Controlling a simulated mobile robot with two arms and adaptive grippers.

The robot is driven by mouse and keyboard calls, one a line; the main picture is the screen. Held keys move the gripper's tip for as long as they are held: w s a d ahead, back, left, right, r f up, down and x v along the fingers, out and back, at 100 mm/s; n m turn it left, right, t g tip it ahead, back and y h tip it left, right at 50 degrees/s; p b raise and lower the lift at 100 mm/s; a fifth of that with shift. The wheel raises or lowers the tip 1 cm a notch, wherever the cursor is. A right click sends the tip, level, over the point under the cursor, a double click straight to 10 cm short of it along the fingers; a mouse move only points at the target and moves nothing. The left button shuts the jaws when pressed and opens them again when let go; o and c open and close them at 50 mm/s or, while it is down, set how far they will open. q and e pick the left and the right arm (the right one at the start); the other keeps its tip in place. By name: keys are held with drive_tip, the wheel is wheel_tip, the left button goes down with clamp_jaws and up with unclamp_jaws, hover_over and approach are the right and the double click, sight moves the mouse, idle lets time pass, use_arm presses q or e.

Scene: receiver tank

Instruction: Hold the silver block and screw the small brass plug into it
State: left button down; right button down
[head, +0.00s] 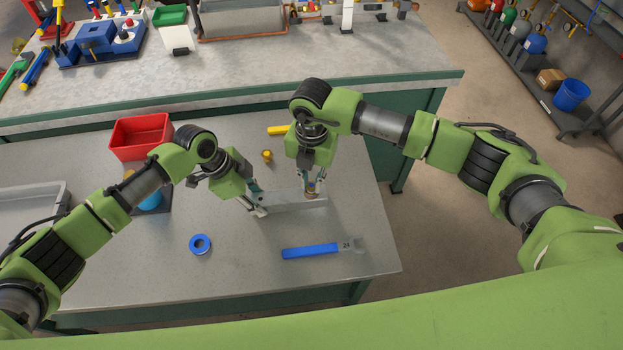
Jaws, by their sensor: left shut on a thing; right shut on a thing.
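The silver block (291,200) is a long grey bar lying on the grey table in the head view. My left gripper (257,203) is shut on the block's left end. My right gripper (310,186) points down over the block's right part and is shut on the small brass plug (311,188). The plug is at the block's top. Its lower end is too small to see, so I cannot tell how deep it sits. The fingers partly cover both the plug and the block's left end.
A blue wrench (312,250) lies in front of the block, with a blue ring (200,244) to its left. A small brass piece (267,155) and a yellow-handled tool (278,130) lie behind. A red bin (140,136) and a grey tray (62,194) stand left.

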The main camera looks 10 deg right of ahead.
use_arm(q)
drive_tip(key=shift+d+r, duration=0.1)
drive_tip(key=shift+r, duration=0.05)
use_arm(e)
drive_tip(key=shift+f+m, duration=0.1)
drive_tip(key=shift+m, duration=0.3)
drive_tip(key=c, duration=1.9)
unclamp_jaws()
